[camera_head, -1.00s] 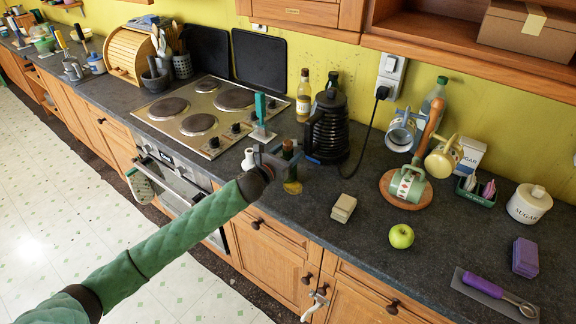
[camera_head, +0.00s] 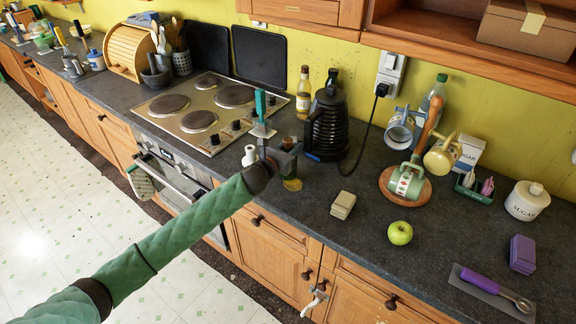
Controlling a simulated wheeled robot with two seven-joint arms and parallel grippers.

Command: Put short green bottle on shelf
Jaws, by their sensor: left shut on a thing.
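My left gripper (camera_head: 284,157) is over the counter, left of the black kettle, and shut on a small bottle. A wooden wall shelf (camera_head: 440,42) is at the upper right. My right gripper is not in view.
The black kettle (camera_head: 327,125) and an oil bottle (camera_head: 303,92) stand behind the gripper. A sponge (camera_head: 343,205), a green apple (camera_head: 400,233) and a mug rack (camera_head: 385,184) are to the right. A cardboard box (camera_head: 520,28) sits on the shelf.

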